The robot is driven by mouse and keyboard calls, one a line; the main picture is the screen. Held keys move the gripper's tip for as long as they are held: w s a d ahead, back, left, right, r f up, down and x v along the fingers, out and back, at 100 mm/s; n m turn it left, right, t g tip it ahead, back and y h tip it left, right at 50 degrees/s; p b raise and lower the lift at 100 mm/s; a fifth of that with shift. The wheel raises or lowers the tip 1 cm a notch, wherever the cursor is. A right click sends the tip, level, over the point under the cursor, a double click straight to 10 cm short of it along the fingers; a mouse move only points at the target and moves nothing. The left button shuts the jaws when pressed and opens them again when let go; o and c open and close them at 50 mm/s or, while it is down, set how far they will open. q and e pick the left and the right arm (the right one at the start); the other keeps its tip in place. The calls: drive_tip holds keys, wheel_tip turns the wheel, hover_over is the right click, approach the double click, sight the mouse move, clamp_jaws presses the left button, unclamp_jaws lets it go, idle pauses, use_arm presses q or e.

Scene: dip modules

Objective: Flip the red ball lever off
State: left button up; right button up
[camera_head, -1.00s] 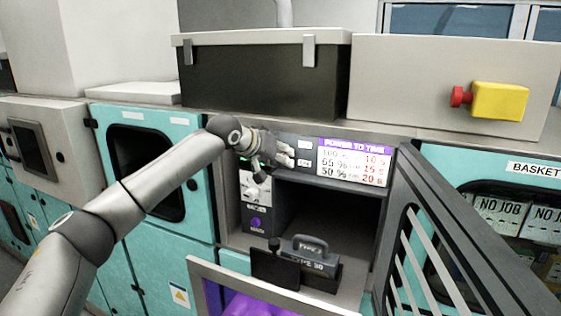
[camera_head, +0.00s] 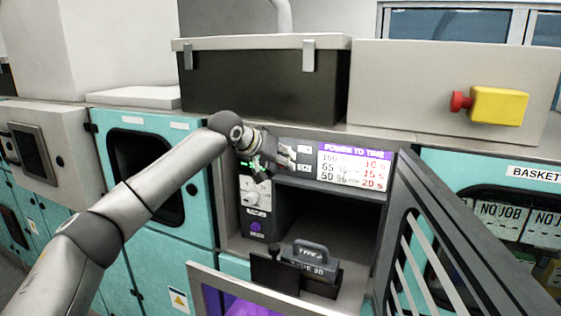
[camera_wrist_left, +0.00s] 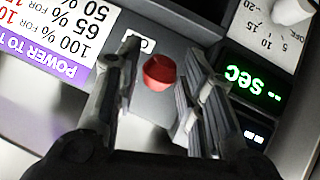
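The red ball (camera_wrist_left: 159,73) of the lever shows in the left wrist view, on a grey panel beside a small white label (camera_wrist_left: 143,45). My left gripper (camera_wrist_left: 155,88) is open, with one finger on each side of the ball. A gap shows on both sides of the ball, wider on the left. In the head view my left gripper (camera_head: 280,160) is at the panel left of the power-to-time chart (camera_head: 354,167), and it hides the ball there. My right gripper is not in view.
A lit green display (camera_wrist_left: 252,82) and a dial (camera_wrist_left: 290,12) lie beside the gripper. Below is an open cavity (camera_head: 315,225) with a handled grey block (camera_head: 310,260) at its front. An open slatted door (camera_head: 430,235) stands to the right.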

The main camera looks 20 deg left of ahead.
use_arm(q)
drive_tip(key=shift+s+r, duration=0.1)
drive_tip(key=v, duration=1.1)
drive_tip(key=shift+s+r, duration=0.2)
drive_tip(key=shift+s, duration=0.1)
drive_tip(key=shift+a, duration=0.1)
